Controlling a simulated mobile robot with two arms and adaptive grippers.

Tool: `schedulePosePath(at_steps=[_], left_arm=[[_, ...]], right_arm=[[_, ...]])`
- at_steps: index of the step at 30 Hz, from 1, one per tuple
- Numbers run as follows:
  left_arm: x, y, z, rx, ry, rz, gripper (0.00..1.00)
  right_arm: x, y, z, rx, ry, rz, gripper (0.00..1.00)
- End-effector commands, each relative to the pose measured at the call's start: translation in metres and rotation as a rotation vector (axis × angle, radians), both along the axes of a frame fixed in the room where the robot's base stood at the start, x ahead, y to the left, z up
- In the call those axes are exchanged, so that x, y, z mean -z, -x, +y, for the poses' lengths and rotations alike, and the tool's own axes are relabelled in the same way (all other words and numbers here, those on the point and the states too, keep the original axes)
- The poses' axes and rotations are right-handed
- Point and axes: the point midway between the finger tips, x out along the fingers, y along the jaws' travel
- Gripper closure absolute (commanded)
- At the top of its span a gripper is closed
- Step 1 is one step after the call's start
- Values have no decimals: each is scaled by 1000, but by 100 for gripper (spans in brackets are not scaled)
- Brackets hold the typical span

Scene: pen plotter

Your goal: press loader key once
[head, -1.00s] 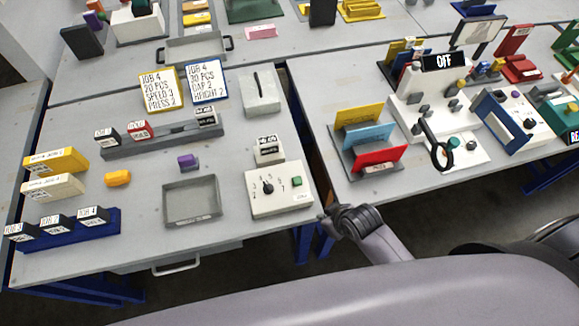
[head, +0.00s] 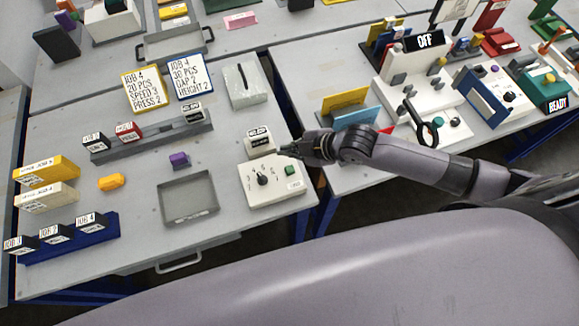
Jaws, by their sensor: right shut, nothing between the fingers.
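A white control box (head: 258,199) with a black dial and a green key (head: 290,169) stands at the right edge of the left table; its small label is too small to read, so I cannot tell if this is the loader key. My right gripper (head: 284,151) is shut and empty, at the box's back edge beside a white block (head: 259,140) with a dark label. Its tips look above and behind the green key, apart from it; whether they touch the block I cannot tell. My left gripper is not in view.
A grey tray (head: 188,218) lies left of the box. On the right table are colored dividers (head: 345,101), a white machine reading OFF (head: 424,41) and a green device reading READY (head: 557,104). A gap separates the tables.

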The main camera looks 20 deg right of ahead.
Motion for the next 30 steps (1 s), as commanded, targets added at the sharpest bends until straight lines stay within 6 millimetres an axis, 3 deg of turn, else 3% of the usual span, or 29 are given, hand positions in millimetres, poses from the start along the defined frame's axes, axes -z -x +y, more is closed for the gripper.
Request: schedulePosePath(at_steps=[11, 25, 30], left_arm=[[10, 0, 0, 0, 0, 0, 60], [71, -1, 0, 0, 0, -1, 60], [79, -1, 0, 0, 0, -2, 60]], right_arm=[[10, 0, 0, 2, 0, 1, 100], [70, 0, 0, 2, 0, 1, 100], [85, 0, 0, 2, 0, 1, 100]])
